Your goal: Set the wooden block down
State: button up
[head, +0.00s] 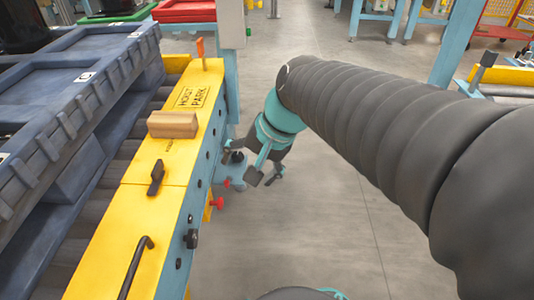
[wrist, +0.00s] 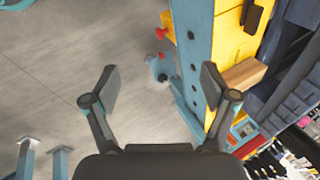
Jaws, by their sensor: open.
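The wooden block (head: 173,124) is a tan, oblong piece. It lies on the yellow top of the conveyor side rail (head: 147,190), just below the "HOIST PARK" label (head: 193,97). It also shows in the wrist view (wrist: 243,74), right of my gripper. My gripper (head: 264,180) hangs over the floor to the right of the rail, apart from the block. In the wrist view my gripper (wrist: 158,88) has its two fingers spread wide, with nothing between them.
A dark blue pallet (head: 75,100) lies on the rollers left of the rail. A black latch (head: 156,177), a black bent handle (head: 136,265) and an orange lever (head: 201,53) stand on the rail. Red knobs (head: 217,203) stick out of its side. Grey floor on the right is clear.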

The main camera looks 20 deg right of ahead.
jog(key=s+d+f+n+t+h, duration=0.1)
jog(key=s+d+n+t+h, duration=0.1)
jog(key=s+d+n, duration=0.3)
jog(key=shift+s+d+f+n+h, duration=0.2)
jog(key=shift+s+n+h, duration=0.65)
jog(key=shift+s, duration=0.4)
dwell(0.4)
